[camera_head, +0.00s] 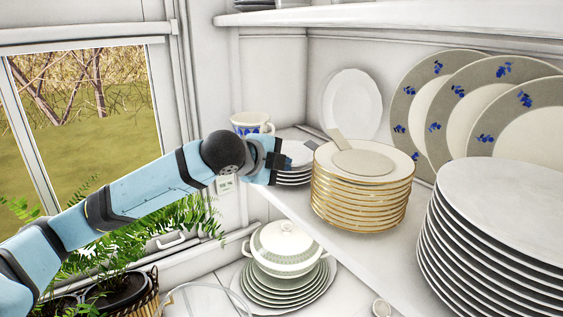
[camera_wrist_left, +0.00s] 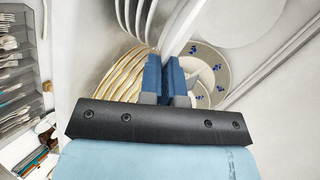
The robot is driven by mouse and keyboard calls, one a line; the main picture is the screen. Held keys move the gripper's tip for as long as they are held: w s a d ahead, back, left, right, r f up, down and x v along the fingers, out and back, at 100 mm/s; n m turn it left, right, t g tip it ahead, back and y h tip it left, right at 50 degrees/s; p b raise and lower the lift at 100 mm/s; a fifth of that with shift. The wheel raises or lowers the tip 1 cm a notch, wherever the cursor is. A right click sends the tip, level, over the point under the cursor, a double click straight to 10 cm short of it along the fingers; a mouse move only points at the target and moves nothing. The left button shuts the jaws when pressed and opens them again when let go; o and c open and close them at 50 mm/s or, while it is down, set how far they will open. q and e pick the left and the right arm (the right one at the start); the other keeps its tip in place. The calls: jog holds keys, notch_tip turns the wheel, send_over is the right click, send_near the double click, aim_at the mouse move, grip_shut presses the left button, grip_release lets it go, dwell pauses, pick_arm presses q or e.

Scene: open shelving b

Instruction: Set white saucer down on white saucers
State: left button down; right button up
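My left gripper (camera_head: 284,160) reaches in from the left at the shelf's left end. Its blue fingers (camera_wrist_left: 170,78) are shut on the edge of a white saucer (camera_wrist_left: 185,28), seen edge-on in the left wrist view. In the head view the held saucer (camera_head: 301,152) looks about level, just beyond the fingertips. The stack of white saucers (camera_head: 293,180) is directly below it, partly hidden by the gripper. I cannot tell whether the held saucer touches the stack. My right gripper is in neither view.
Gold-rimmed plates (camera_head: 360,206) are stacked close to the right of the saucers. A patterned cup (camera_head: 252,122) stands behind the gripper. An oval white plate (camera_head: 352,103) and flowered plates (camera_head: 470,95) lean at the back. Large white plates (camera_head: 500,215) are at right. A tureen (camera_head: 286,240) is below.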

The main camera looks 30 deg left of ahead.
pick_arm(q)
jog(key=shift+w+d+f, duration=0.1)
jog(key=shift+d+f, duration=0.05)
jog(key=shift+f, duration=0.05)
jog(key=c, duration=1.8)
grip_release()
jog(key=shift+w+d+f, duration=0.1)
jog(key=shift+w+f, duration=0.15)
jog(key=shift+w, duration=0.15)
jog(key=o, duration=0.4)
jog(key=shift+w+f, duration=0.1)
jog(key=shift+w, duration=0.1)
jog(key=shift+o, duration=0.4)
jog(key=shift+s+a, duration=0.2)
jog(key=shift+s, duration=0.1)
jog(key=shift+w+d+r, duration=0.1)
jog(key=shift+r, duration=0.35)
pick_arm(e)
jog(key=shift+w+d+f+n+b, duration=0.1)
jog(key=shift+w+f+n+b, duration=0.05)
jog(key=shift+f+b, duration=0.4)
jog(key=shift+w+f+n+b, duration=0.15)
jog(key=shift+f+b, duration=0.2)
jog(key=shift+b, duration=0.25)
pick_arm(q)
jog(key=v, duration=1.2)
